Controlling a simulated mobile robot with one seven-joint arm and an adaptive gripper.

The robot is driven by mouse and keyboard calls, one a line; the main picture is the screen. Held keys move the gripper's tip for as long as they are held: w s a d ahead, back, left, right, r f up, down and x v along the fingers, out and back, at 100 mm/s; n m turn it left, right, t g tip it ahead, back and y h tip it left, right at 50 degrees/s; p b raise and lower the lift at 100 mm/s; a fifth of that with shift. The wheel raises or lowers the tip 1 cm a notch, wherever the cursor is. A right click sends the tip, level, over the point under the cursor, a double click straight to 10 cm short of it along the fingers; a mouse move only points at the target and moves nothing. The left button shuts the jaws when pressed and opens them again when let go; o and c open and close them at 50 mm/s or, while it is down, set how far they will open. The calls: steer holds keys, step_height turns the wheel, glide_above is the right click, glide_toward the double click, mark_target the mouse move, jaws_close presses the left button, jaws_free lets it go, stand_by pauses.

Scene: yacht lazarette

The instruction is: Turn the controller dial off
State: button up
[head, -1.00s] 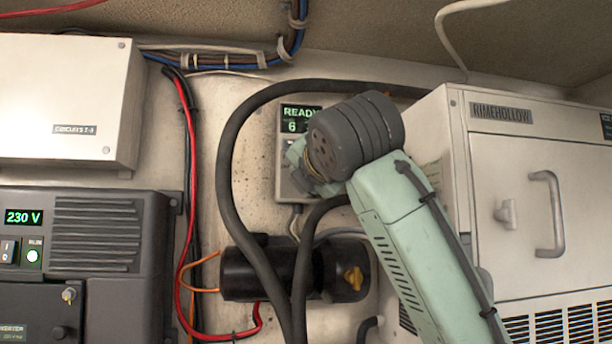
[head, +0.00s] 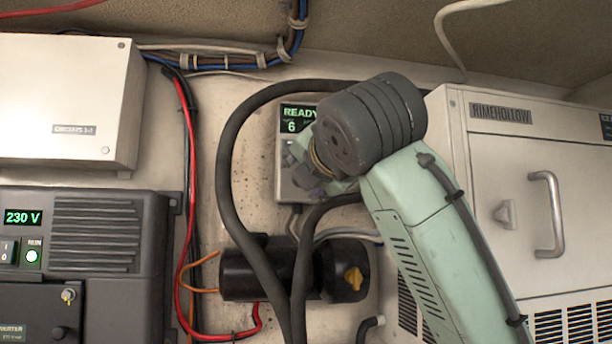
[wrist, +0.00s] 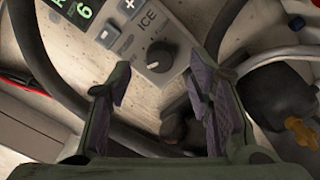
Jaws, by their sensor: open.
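The controller (head: 285,186) is a light grey panel on the back wall, with a green display reading "READY" and "6" (head: 297,118). My arm hides much of its face in the head view. In the wrist view the controller face (wrist: 130,33) shows minus and plus buttons, the word "ICE" and a round dark grey dial (wrist: 160,56) with a pale pointer mark. My gripper (wrist: 160,92) is open and empty. Its two fingers point toward the panel, one on each side of the dial's lower area in the picture. The fingertips appear apart from the dial.
A thick black hose (head: 228,165) loops around the controller's left and top. Below is a black pump (head: 240,277) with a yellow knob (head: 353,279). A white Rimehollow cabinet (head: 515,180) stands right. An inverter (head: 95,240) and a circuits box (head: 65,100) are left.

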steer(key=s+d, duration=0.1)
steer(key=s, duration=0.7)
steer(key=shift+s+d, duration=0.15)
steer(key=shift+d, duration=0.2)
